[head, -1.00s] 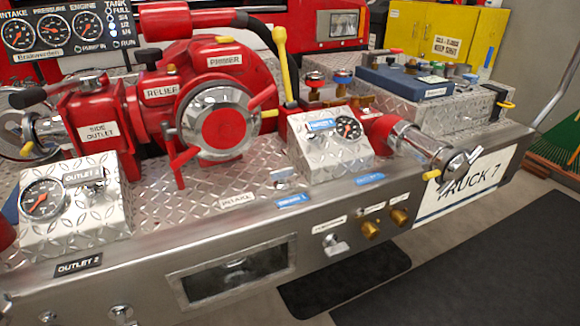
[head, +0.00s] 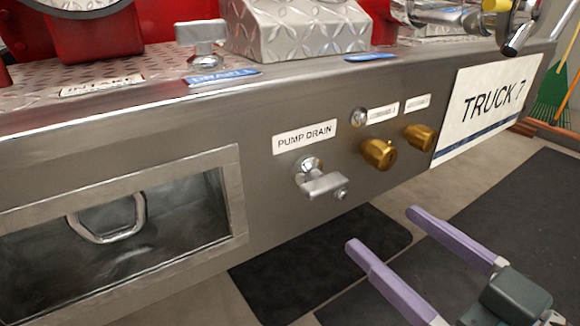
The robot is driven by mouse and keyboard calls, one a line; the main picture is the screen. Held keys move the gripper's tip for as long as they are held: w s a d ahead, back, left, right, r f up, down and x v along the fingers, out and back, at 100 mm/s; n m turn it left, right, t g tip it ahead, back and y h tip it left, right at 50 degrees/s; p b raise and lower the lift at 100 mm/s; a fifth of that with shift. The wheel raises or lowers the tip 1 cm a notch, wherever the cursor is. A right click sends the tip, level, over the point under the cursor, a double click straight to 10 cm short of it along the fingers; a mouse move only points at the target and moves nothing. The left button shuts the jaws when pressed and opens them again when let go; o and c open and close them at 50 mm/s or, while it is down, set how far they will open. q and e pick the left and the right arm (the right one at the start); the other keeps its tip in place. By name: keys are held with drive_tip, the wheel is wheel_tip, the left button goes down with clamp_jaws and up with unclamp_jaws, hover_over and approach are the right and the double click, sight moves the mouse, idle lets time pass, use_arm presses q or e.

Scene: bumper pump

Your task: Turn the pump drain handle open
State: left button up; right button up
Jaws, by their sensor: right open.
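The pump drain handle (head: 320,182) is a small silver lever on the bumper's front face. It sits on a round silver stem and points right and slightly down. The white "PUMP DRAIN" label (head: 304,137) is just above it. My right gripper (head: 380,228) has two purple fingers, spread apart and empty. It is at the lower right, below and to the right of the handle in the picture, and not touching it. My left gripper is not in view.
Two brass caps (head: 378,153) stick out right of the handle. A recessed window with a metal ring (head: 112,222) lies to the left. A silver drain lever (head: 202,38) stands on the deck above. Dark mats (head: 330,255) cover the floor below.

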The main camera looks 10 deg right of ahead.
sight(332, 190)
drive_tip(key=x, duration=0.3)
drive_tip(key=b+x, duration=0.1)
drive_tip(key=x, duration=0.2)
drive_tip(key=b+x, duration=0.1)
drive_tip(key=x, duration=0.2)
drive_tip(key=shift+w+a+f, duration=0.1)
drive_tip(key=shift+w+a, duration=0.1)
drive_tip(key=shift+a, duration=0.15)
drive_tip(key=c, duration=1.2)
